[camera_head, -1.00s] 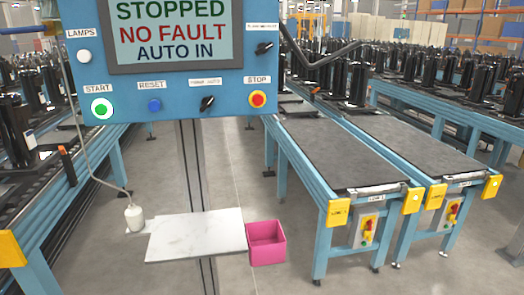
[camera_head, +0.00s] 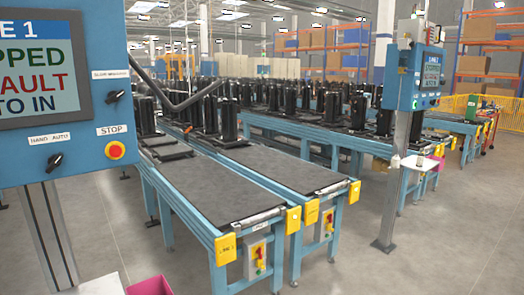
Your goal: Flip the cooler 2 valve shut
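No valve that I can make out as the cooler 2 valve shows in the head view. Neither of my grippers is in view. A blue control panel (camera_head: 75,150) fills the left side, with a screen, black rotary switches and a red stop button (camera_head: 115,150) on a yellow ring. Part of its screen text is cut off at the left edge.
Two blue-framed conveyors (camera_head: 230,190) with yellow end guards stand in the middle, carrying black compressors (camera_head: 228,120) further back. A second panel (camera_head: 415,77) stands on a post at right. A pink bin (camera_head: 150,286) is low at left. Grey floor (camera_head: 450,230) is clear at front right.

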